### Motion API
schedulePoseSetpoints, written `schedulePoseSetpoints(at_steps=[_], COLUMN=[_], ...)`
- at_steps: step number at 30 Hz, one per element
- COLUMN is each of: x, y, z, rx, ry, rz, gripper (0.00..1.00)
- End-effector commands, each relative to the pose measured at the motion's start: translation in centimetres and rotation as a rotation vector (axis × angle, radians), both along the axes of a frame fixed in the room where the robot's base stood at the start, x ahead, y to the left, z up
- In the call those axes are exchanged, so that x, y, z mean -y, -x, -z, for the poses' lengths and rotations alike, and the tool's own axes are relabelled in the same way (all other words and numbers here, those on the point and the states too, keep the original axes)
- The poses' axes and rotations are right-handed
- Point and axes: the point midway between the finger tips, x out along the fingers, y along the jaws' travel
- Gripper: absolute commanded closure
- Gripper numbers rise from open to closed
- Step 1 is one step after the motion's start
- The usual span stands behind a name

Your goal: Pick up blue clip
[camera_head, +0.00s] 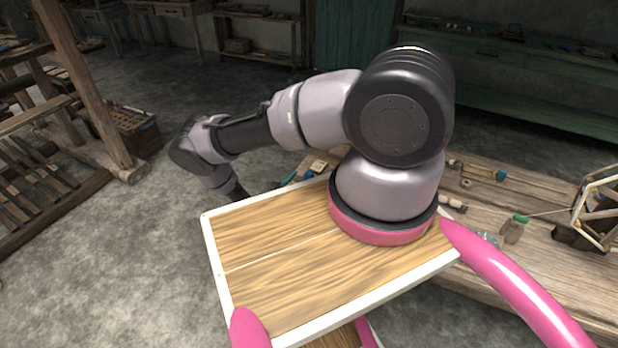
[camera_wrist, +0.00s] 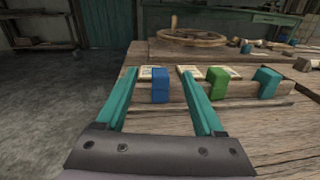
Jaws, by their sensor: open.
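The blue clip (camera_wrist: 160,86) sits on the edge of a wooden bar (camera_wrist: 192,90) at the near end of the workbench in the wrist view. My gripper (camera_wrist: 158,72) is open, with one teal finger to the left of the blue clip and the other to its right. The clip shows between the fingers, apart from both, and appears ahead of the palm. A green clip (camera_wrist: 217,81) is just right of the right finger, and a teal clip (camera_wrist: 267,83) is farther right on the bar.
Pale cards (camera_wrist: 152,72) lie behind the clips. A round wooden wheel (camera_wrist: 192,37) lies farther back on the bench. In the head view, the bench (camera_head: 520,190) holds small tools and a green-capped bottle (camera_head: 514,229). Open floor (camera_head: 130,250) is at the left.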

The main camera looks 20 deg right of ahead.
Motion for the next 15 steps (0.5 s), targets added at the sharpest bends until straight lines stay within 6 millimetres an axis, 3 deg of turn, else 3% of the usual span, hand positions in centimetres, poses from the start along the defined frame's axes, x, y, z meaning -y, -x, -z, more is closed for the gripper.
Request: schedulePoseSetpoints(at_steps=[5, 15], x=[0.8, 4.6], y=[0.7, -2.1], z=[2.1, 2.3], rx=[-0.038, -0.04], ry=[0.041, 0.043], rz=[-0.066, -0.07], gripper=[0.3, 0.3])
